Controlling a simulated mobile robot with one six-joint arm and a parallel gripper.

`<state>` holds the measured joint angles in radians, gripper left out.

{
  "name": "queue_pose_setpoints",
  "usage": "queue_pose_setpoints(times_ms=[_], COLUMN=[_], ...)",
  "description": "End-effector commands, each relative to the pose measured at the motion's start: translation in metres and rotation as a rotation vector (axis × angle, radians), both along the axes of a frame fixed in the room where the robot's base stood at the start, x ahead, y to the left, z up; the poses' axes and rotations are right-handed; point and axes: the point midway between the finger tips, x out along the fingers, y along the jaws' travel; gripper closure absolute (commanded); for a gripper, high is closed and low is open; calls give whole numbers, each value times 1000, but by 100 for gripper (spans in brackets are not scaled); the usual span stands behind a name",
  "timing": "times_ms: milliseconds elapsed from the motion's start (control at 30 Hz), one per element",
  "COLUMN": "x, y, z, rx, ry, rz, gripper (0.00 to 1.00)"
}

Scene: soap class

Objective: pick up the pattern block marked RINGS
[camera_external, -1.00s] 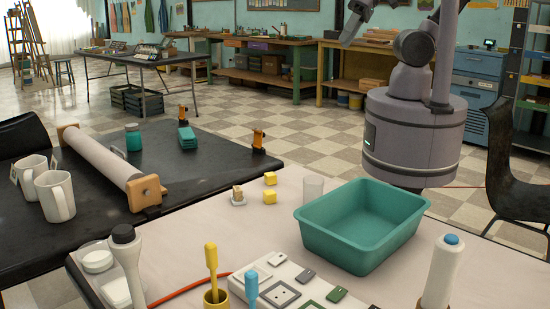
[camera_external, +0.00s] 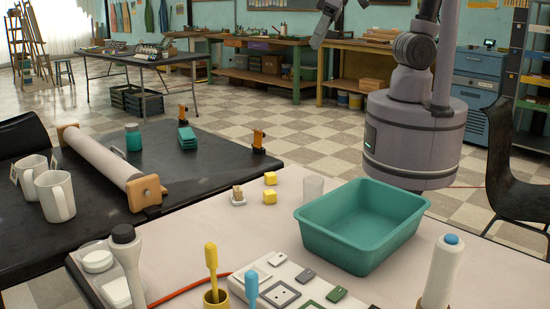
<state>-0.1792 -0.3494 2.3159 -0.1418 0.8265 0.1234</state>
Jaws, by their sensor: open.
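The bottom edge of the picture cuts off the board. My gripper (camera_external: 334,18) shows only in part at the top edge, high up and well away from the board. Its jaws look apart, and no held thing is visible.
A teal tub (camera_external: 313,240) stands behind the board, beside a clear cup (camera_external: 313,187). Yellow-handled (camera_external: 211,258) and blue-handled (camera_external: 251,288) tools stand upright in front. A white, blue-topped bottle (camera_external: 442,272) stands at right.

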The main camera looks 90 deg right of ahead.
Motion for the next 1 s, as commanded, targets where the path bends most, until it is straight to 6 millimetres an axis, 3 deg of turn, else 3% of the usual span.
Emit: queue_pose_setpoints(times_ms=[33,100,200,300,400,567,800,1000], x=[36,82,126,146,151,161,187,198], y=[26,70,136,190,219,230,237,241], z=[-24,-57,-115,-167,-198,-234,-300,-323], rx=[-43,-99,-160,-198,-215,-221,-220,-219], ry=[23,26,22,16,10,10,11,10], rz=[70,167,297,396,451,468,465,466], gripper=[33,33,33,33,33,33,33,33])
